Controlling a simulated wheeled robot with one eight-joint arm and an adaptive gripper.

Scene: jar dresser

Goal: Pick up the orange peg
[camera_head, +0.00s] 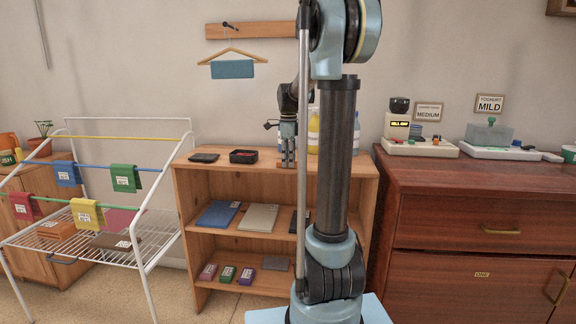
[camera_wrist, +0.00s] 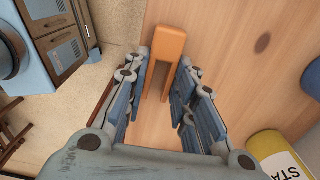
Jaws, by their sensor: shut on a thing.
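The orange peg (camera_wrist: 168,42) shows in the wrist view as a narrow orange piece with a slot between its legs. Its lower part lies between the fingers of my gripper (camera_wrist: 160,88), and its top end sticks out beyond them. My gripper is shut on the peg. The peg is too small there to make out clearly. I cannot tell whether it touches the board.
A yellow jar (camera_wrist: 283,152) stands close to the right of my gripper in the wrist view. A black tray (camera_head: 243,156) and a dark flat item (camera_head: 204,157) lie left on the shelf top. A white drying rack (camera_head: 150,245) stands left, a dark dresser (camera_head: 480,178) right.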

